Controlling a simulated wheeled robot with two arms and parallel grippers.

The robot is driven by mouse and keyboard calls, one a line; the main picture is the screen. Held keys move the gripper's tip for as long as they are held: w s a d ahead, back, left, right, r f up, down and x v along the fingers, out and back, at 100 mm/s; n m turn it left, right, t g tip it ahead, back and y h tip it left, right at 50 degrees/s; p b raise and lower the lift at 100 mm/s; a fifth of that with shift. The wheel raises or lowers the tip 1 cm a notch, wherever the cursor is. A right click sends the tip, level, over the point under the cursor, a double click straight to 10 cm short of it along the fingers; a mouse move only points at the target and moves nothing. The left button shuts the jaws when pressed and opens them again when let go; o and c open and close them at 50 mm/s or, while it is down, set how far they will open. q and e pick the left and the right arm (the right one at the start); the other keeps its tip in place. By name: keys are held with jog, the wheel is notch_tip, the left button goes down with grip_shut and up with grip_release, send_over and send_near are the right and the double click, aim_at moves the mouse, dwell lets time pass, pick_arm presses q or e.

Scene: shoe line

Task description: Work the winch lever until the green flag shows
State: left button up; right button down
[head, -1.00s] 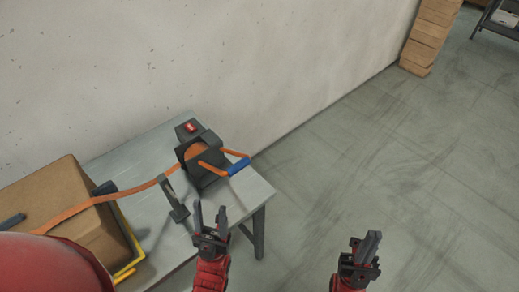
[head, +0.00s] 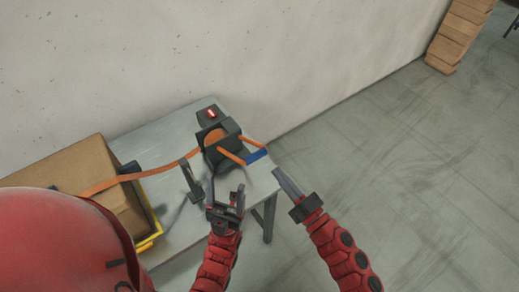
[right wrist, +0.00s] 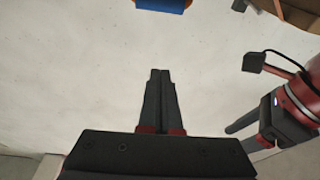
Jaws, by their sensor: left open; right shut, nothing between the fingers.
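The winch (head: 218,139) is a dark block with an orange strap drum on the grey table. Its lever has orange arms and a blue grip (head: 256,155) on the right side. A small box (head: 210,114) behind it shows a red indicator; no green shows. My left gripper (head: 226,198) is open and empty, in front of the winch. My right gripper (head: 279,174) is shut and empty, its tips just right of and below the blue grip, seemingly apart from it. In the right wrist view the shut fingers (right wrist: 160,95) point towards the blue grip (right wrist: 162,5) at the top edge.
An orange strap (head: 130,178) runs left from the winch over a cardboard box (head: 75,170) with a yellow edge. A dark upright bracket (head: 191,183) stands left of my left gripper. A wall is behind; stacked boxes (head: 460,35) stand far right. Floor at right is clear.

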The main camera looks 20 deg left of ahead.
jog(key=shift+w+a+f+m+h, duration=0.1)
jog(key=shift+w+a+m+h, duration=0.15)
jog(key=shift+w+h, duration=0.15)
jog(key=shift+w+a+f+m+h, duration=0.1)
jog(key=shift+w+a+m+h, duration=0.15)
jog(key=shift+w+h, duration=0.15)
jog(key=r+p+x, duration=0.1)
jog(key=p+x, duration=0.3)
jog(key=x, duration=0.5)
jog(key=shift+f, duration=2.35)
